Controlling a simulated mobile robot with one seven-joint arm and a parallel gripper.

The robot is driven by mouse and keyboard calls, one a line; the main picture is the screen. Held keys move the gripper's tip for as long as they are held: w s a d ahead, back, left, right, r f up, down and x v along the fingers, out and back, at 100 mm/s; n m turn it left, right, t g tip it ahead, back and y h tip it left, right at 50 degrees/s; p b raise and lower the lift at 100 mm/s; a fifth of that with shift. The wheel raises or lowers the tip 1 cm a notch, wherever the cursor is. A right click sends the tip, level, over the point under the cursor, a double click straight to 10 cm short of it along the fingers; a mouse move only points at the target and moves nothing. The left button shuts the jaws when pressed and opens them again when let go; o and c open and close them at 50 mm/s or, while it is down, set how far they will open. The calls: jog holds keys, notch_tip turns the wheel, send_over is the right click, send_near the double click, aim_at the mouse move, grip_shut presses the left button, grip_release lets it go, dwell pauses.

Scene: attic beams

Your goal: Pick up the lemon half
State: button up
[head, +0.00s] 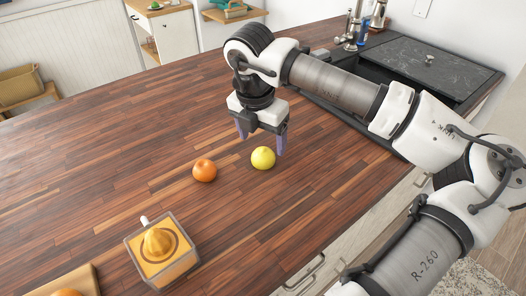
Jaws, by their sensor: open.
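A yellow round fruit (263,158), which looks like the lemon half, sits on the wooden countertop near the middle of the head view. I cannot tell from here whether it is cut. My gripper (262,140) points down above the counter, just behind and above the yellow fruit. Its two purple fingers are apart, with nothing visible between them. The right finger ends close to the fruit's upper right edge in the picture; I cannot tell whether they touch.
An orange fruit (204,170) sits left of the yellow one. A juicer with a yellow reamer (158,246) stands at the front left. A wooden board (77,282) is at the bottom left. A sink with a dark cover (428,68) is at the back right. The counter's left side is clear.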

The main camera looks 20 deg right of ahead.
aim_at(263, 151)
jog(key=shift+w+d+f+p, duration=0.1)
jog(key=shift+w+f+p, duration=0.25)
jog(key=shift+f, duration=0.7)
jog(key=shift+w+d+f+p, duration=0.2)
jog(key=shift+f+p, duration=0.25)
jog(key=shift+f, duration=0.6)
jog(key=shift+w+d+f+p, duration=0.1)
jog(key=shift+w+f+p, duration=0.25)
jog(key=shift+f, duration=0.7)
jog(key=shift+s, duration=0.1)
jog(key=c, duration=1)
jog(key=shift+r, duration=0.15)
